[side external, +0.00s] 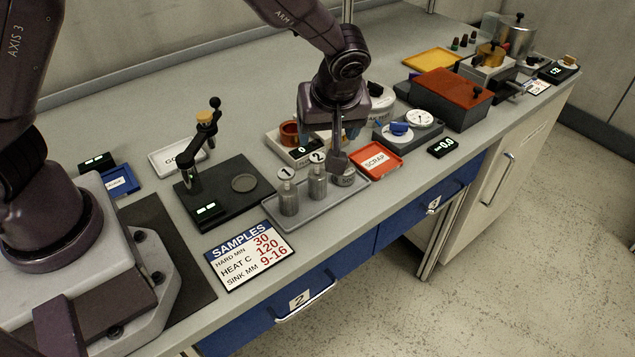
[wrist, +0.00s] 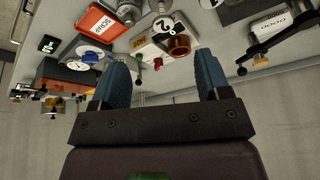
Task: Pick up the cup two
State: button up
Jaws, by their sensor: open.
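Cup two (side external: 317,187) is a small grey metal cylinder with a round white tag marked 2. It stands upright on the grey tray (side external: 352,199), beside a similar cup tagged 1 (side external: 288,199). My gripper (side external: 338,136) is above and behind the right part of the tray, higher than cup two and apart from it. Its two blue fingers are spread with nothing between them, as the wrist view (wrist: 162,62) also shows.
A red SCRAP tray (side external: 376,160) lies right of the cups. A black base (side external: 225,205) with an upright lever stands left. A SAMPLES card (side external: 250,256) lies in front. An orange-brown cup (side external: 289,134) is on a white device behind. A blue-knobbed dial unit (side external: 408,130) is farther right.

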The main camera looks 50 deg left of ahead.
aim_at(318, 158)
jog(key=shift+n, duration=0.3)
jog(key=x, duration=1.3)
jog(key=shift+s+a, duration=0.15)
jog(key=shift+a, duration=0.1)
jog(key=shift+c, duration=0.5)
jog(key=shift+r, duration=0.1)
jog(key=c, duration=1)
